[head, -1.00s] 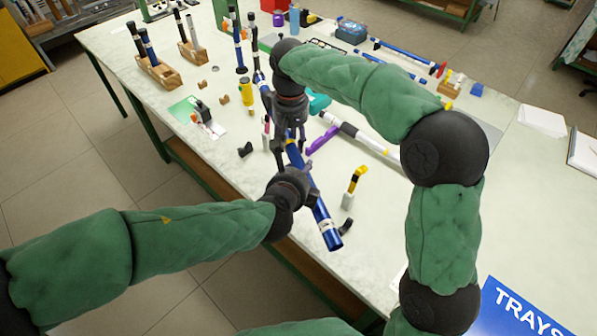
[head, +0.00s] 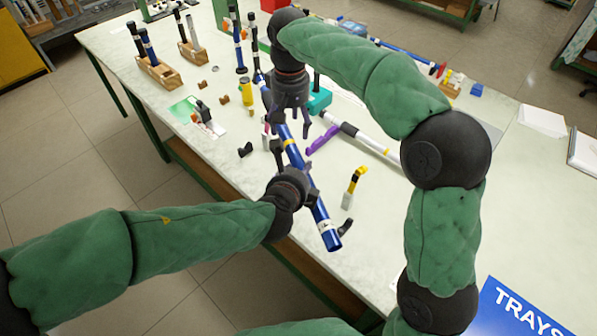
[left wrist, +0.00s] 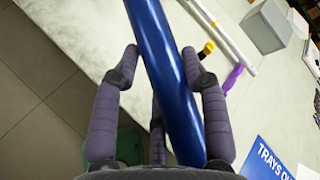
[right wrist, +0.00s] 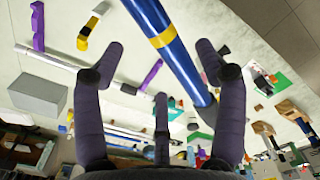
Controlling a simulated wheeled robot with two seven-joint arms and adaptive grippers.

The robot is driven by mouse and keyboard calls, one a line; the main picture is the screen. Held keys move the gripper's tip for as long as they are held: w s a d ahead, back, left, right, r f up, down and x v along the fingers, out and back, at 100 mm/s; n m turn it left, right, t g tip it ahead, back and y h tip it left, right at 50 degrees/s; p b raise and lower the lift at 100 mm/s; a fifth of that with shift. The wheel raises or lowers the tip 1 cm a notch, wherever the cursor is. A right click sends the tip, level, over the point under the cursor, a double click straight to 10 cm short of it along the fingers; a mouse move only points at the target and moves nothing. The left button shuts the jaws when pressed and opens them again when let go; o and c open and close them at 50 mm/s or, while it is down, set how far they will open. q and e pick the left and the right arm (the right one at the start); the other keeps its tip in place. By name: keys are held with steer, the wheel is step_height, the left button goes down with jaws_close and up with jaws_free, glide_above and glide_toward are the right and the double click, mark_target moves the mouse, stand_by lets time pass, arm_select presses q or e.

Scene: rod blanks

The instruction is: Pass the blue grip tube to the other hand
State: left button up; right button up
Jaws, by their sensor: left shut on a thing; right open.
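The blue grip tube (head: 322,222) is long and dark blue with a yellow band and a pale band near its lower end. My left gripper (head: 304,186) is shut on it near the lower part and holds it tilted above the table's front edge. In the left wrist view the tube (left wrist: 165,70) runs between the fingers. My right gripper (head: 290,125) is open above the tube's upper part. In the right wrist view the tube (right wrist: 172,50) with its yellow band passes between the spread fingers, with gaps to them.
A white tube (head: 365,140) and a purple piece (head: 322,140) lie on the table (head: 240,165) right of the grippers. A yellow-black tool (head: 354,186) stands nearby. Wooden racks (head: 165,73) with tubes stand at the back left. A blue TRAYS sign (head: 515,312) is at lower right.

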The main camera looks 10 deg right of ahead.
mark_target(291, 138)
step_height(291, 138, up, 8)
steer(key=w+d+m+t, duration=0.1)
steer(key=w+d, duration=0.1)
steer(key=d, duration=0.1)
steer(key=d+f+m+g, duration=0.2)
steer(key=d+f+g, duration=0.15)
steer(key=f, duration=1.05)
steer(key=s+d+f+m+g+y, duration=0.1)
steer(key=s+f+g, duration=0.35)
steer(key=f, duration=0.35)
steer(key=s+d+f+g+y, duration=0.1)
steer(key=s+f+g, duration=0.2)
steer(key=s+f, duration=0.35)
steer(key=s+a+f+n+t+y, duration=0.1)
steer(key=s+a+f+t, duration=0.3)
steer(key=f, duration=0.3)
steer(key=s+a+f+n+t+y, duration=0.1)
steer(key=s+a+f+t, duration=0.3)
steer(key=f, duration=0.3)
steer(key=s+d+f+m+t, duration=0.2)
steer(key=s+d+f, duration=0.1)
steer(key=s+f, duration=0.6)
steer(key=shift+f+m, duration=0.3)
steer(key=shift+f, duration=1.55)
steer(key=shift+s+a, duration=0.1)
